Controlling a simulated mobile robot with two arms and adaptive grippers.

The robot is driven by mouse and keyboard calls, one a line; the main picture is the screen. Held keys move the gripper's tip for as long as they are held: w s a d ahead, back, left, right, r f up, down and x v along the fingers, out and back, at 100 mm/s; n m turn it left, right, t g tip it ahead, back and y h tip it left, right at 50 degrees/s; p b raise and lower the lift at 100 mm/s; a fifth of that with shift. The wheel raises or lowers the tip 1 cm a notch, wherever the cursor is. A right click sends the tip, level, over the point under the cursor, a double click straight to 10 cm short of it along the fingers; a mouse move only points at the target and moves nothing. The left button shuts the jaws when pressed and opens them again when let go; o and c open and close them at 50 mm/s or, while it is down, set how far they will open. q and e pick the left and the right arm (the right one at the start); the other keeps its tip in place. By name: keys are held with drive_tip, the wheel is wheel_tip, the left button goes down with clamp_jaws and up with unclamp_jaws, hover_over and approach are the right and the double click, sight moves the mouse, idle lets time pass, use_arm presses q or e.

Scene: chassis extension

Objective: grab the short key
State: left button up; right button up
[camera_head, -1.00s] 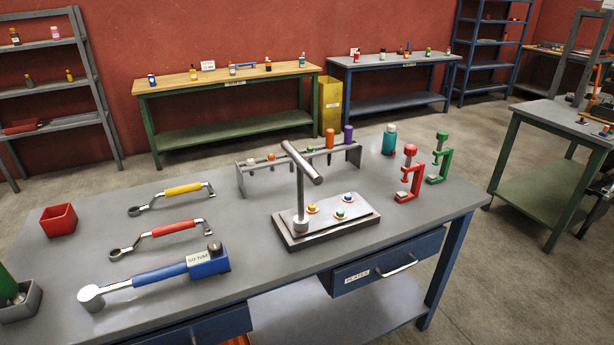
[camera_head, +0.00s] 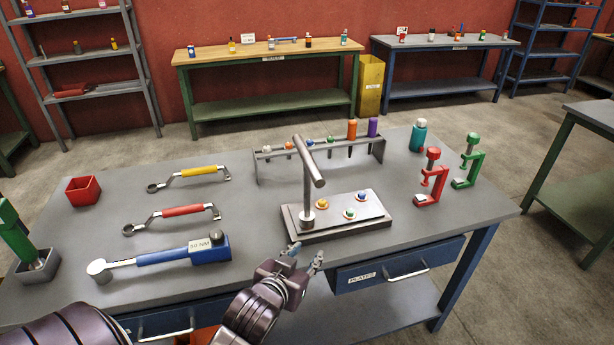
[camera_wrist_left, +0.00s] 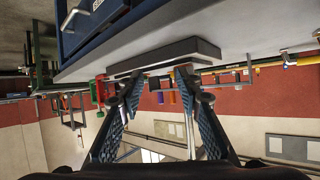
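No label marks a short key, and I cannot tell which tool it is. A grey T-handled tool (camera_head: 307,185) stands upright on a grey base plate (camera_head: 345,228) carrying several coloured knobs. Two offset tools with ring ends lie to its left: one with a yellow handle (camera_head: 198,171) and one with a red handle (camera_head: 183,211). My left gripper (camera_head: 305,255) is open and empty at the bench's front edge, just before the base plate. In the left wrist view its fingers (camera_wrist_left: 160,85) are spread apart with nothing between them. My right gripper is not in view.
A blue torque wrench (camera_head: 165,257) lies front left on the bench. A rack of coloured-handled tools (camera_head: 262,170) stands behind the plate. A red clamp (camera_head: 431,180), a green clamp (camera_head: 467,165) and a teal bottle (camera_head: 418,137) stand right. A red box (camera_head: 82,190) sits left.

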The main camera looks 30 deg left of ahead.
sight(306, 173)
use_arm(q)
drive_tip(key=w+a+r+n+t+y, duration=0.1)
drive_tip(key=w+a+r+t, duration=0.1)
drive_tip(key=r, duration=0.5)
drive_tip(key=w+a+r+n+t+y, duration=0.1)
drive_tip(key=w+a+r+t, duration=0.2)
drive_tip(key=r, duration=0.4)
drive_tip(key=p+x, duration=0.1)
drive_tip(key=x, duration=0.3)
drive_tip(key=p+x, duration=0.1)
drive_tip(key=shift+w+a+r+p, duration=0.15)
drive_tip(key=shift+w+a+p, duration=0.2)
drive_tip(key=shift+w+a, duration=0.15)
drive_tip(key=shift+w, duration=0.45)
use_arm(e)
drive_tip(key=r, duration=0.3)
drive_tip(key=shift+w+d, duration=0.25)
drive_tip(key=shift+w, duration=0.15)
use_arm(q)
drive_tip(key=shift+c, duration=0.4)
clamp_jaws()
